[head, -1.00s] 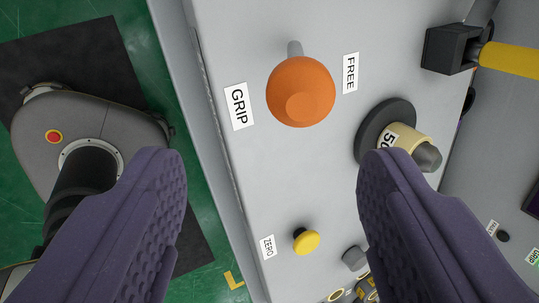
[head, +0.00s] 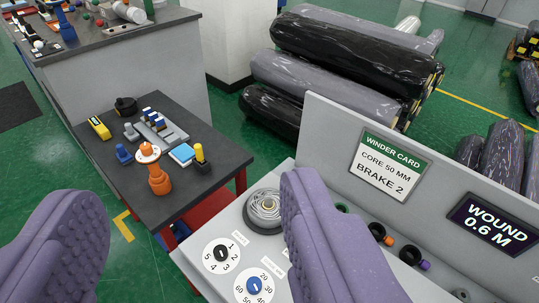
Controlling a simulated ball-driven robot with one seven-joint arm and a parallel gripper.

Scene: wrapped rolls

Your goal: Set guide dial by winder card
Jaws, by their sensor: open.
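The winder card (head: 385,171) on the upright grey panel reads "CORE 50 MM" and "BRAKE 2". A white dial (head: 241,290) with a blue knob (head: 254,285) and numbers including 20, 30, 40, 50 and 60 is low in the picture, partly cut off. A second white dial (head: 209,258) with a black knob (head: 222,253) is numbered 1 to 5. Small labels beside both are too small to read surely, and I cannot tell where the knobs point. My gripper (head: 197,200) is open and empty, its right finger covering part of the machine top.
A screen (head: 491,224) reads "WOUND 0.6 M". A grey spool (head: 263,210) sits on the machine top (head: 215,224). A dark table (head: 116,171) with small parts stands at left. Wrapped rolls (head: 345,88) lie behind. Green floor is clear between.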

